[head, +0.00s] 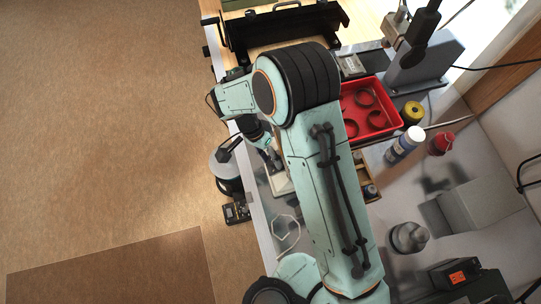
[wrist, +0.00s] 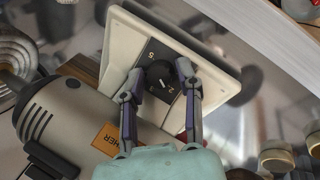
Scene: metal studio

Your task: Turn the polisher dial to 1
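In the wrist view a round black dial (wrist: 158,74) sits on a dark panel set in a cream plate (wrist: 222,78). A "5" shows above the dial and a "2" below it. A pale mark on the dial lies on the side near the "2", but its exact setting is too small to tell. My gripper (wrist: 160,68) is open, with one finger on each side of the dial. I cannot tell whether either finger touches it. In the head view the cream plate (head: 281,185) shows partly below my gripper (head: 273,158); the dial is hidden there.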

